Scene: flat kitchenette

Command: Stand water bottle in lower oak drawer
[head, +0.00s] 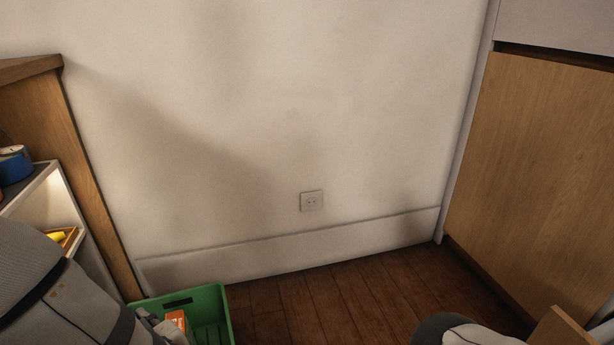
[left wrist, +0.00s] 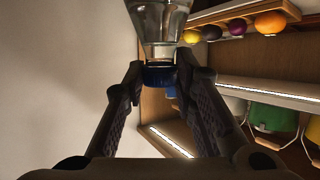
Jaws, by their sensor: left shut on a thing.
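The water bottle (left wrist: 160,22) is clear with a blue cap (left wrist: 158,76) and shows at the top of the left wrist view, its far end cut off. My left gripper (left wrist: 160,68) is shut on it at the neck and cap. I cannot make out the bottle in the head view, where my left arm fills the lower left corner. An oak cabinet front (head: 540,150) stands at the right of the head view. A wooden edge (head: 560,328) shows at the bottom right; I cannot tell whether it is the lower drawer. My right gripper is not in view.
A green crate (head: 218,318) with an orange item (head: 177,319) stands on the floor beside my left arm. A shelf unit (head: 75,170) is at the left; its shelves hold round fruit-like things (left wrist: 270,22) and a green container (left wrist: 270,116). Bare floor (head: 330,295) lies between crate and cabinet.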

